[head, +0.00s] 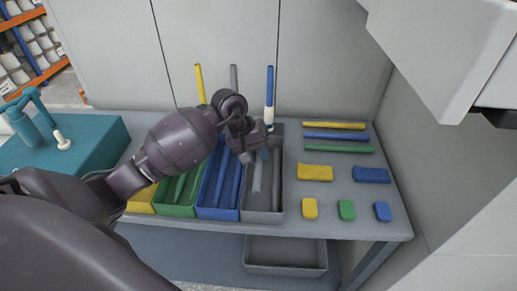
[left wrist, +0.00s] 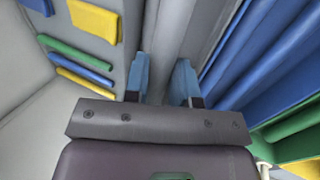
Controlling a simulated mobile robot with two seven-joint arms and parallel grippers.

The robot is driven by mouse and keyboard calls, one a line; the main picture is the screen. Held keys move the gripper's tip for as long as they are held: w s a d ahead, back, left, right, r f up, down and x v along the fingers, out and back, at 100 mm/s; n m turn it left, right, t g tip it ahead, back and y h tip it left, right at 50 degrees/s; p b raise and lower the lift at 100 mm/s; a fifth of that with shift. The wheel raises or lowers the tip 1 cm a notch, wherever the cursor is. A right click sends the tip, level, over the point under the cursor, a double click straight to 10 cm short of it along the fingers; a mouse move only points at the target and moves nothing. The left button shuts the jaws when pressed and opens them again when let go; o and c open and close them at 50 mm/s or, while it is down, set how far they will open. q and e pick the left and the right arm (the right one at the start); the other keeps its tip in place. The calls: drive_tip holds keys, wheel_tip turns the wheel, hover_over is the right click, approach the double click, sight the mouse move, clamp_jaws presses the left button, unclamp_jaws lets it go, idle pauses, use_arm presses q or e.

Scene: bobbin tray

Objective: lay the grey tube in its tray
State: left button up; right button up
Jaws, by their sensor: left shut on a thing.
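The grey tray (head: 263,216) is the rightmost of a row of coloured trays on the table. My left gripper (head: 257,157) is over its far part, pointing down, with its two light blue fingers shut on a grey tube (head: 257,178). The left wrist view shows the grey tube (left wrist: 168,40) running between the fingers of the gripper (left wrist: 160,82). The held tube shows within the tray's outline; I cannot tell whether it touches the floor. Another grey tube (head: 275,188) lies in the tray to its right. My right gripper is not in view.
Blue (head: 207,206), green (head: 176,211) and yellow (head: 141,207) trays stand to the left. Upright yellow (head: 200,84), grey (head: 233,78) and blue-white (head: 269,98) rods stand behind. Coloured bars and blocks (head: 315,172) lie to the right. A grey bin (head: 285,269) sits below.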

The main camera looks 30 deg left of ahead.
use_arm(q)
drive_tip(key=shift+f, duration=0.4)
drive_tip(key=o, duration=1)
drive_tip(key=shift+p+v, duration=1.1)
drive_tip(key=shift+v, duration=8.35)
